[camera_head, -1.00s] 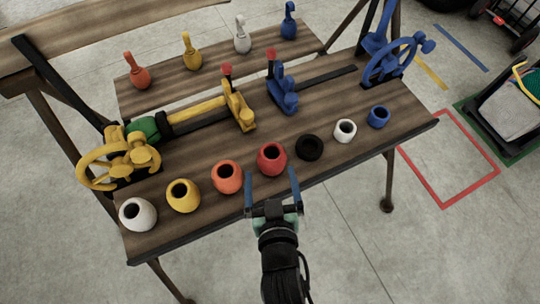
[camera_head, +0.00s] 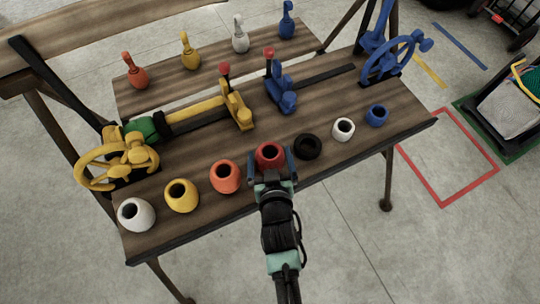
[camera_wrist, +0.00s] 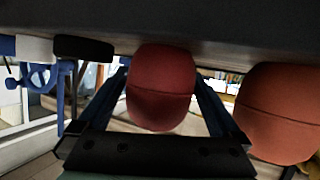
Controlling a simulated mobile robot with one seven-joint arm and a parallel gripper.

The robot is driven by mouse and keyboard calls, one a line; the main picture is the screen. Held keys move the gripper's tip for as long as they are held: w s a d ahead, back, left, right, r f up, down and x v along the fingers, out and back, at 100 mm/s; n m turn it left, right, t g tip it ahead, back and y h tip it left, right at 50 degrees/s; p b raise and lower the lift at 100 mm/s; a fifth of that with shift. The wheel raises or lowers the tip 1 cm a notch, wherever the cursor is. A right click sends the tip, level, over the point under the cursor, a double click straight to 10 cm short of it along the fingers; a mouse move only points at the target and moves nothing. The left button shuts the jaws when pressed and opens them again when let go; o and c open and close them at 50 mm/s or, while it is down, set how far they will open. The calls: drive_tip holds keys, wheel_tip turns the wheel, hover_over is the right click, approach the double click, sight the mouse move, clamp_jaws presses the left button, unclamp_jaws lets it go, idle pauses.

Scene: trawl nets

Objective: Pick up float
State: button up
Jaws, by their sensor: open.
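A red float (camera_head: 268,153), round with a dark hole in its top, sits near the front edge of the wooden table (camera_head: 330,165). My gripper (camera_head: 271,160) is open, with one blue finger on each side of the red float. In the wrist view the red float (camera_wrist: 160,88) fills the gap between the fingers, and the table shows at the top. I cannot tell whether the fingers touch it. The lower front of the float is hidden by my gripper in the head view.
An orange float (camera_head: 225,176) stands close to the left and a black one (camera_head: 308,147) close to the right. Yellow (camera_head: 181,195), white (camera_head: 136,214), another white (camera_head: 343,129) and blue (camera_head: 376,115) floats continue the row. A yellow handwheel (camera_head: 115,165) and blue clamp (camera_head: 279,92) stand behind.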

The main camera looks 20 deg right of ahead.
drive_tip(key=shift+x, duration=1.25)
drive_tip(key=c, duration=1.1)
wheel_tip(320, 180, up, 10)
drive_tip(key=shift+p, duration=0.55)
